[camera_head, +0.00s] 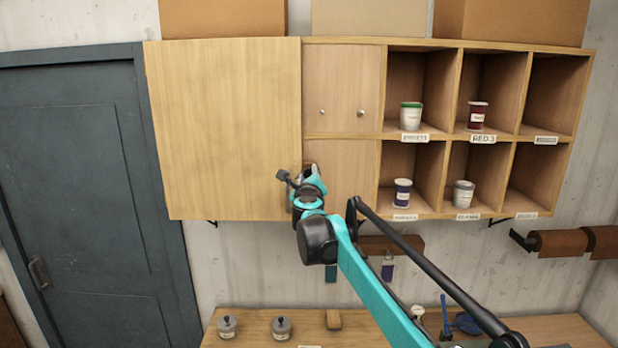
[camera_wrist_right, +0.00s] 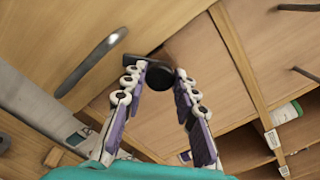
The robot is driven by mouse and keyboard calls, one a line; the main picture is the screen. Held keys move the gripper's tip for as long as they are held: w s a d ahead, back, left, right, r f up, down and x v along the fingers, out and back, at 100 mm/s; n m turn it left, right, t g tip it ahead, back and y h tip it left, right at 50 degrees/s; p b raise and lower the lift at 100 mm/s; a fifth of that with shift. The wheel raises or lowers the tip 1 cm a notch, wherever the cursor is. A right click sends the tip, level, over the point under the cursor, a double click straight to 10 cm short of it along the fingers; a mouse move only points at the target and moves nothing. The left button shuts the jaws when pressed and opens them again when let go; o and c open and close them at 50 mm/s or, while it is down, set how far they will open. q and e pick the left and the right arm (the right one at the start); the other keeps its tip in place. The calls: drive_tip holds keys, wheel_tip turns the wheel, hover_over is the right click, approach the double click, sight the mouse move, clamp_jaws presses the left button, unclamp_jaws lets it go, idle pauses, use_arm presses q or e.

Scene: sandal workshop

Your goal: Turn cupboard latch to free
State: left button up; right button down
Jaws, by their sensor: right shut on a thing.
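The cupboard's large pale door (camera_head: 225,130) is at the left of the wall unit and looks closed. In the right wrist view the dark latch (camera_wrist_right: 159,74), a round knob with a short bar, sits between my right fingertips. My right gripper (camera_head: 309,172) is at the lower right edge of this door, and its fingers (camera_wrist_right: 158,78) are shut on the latch. A curved grey handle (camera_wrist_right: 92,62) is beside the latch in the wrist view. In the head view my gripper hides most of the latch. My left gripper is not in view.
Right of the door are small doors with knobs (camera_head: 342,112) and open cubbies holding a green-lidded jar (camera_head: 411,117), a red jar (camera_head: 477,116) and other containers. A workbench (camera_head: 385,332) with weights (camera_head: 281,328) lies below. A dark door (camera_head: 85,200) stands left.

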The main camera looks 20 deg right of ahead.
drive_tip(key=shift+n, duration=4.9)
drive_tip(key=c, duration=1.2)
unclamp_jaws()
drive_tip(key=shift+s, duration=0.15)
drive_tip(key=v, duration=1.1)
drive_tip(key=shift+s+a, duration=0.25)
drive_tip(key=shift+s, duration=0.1)
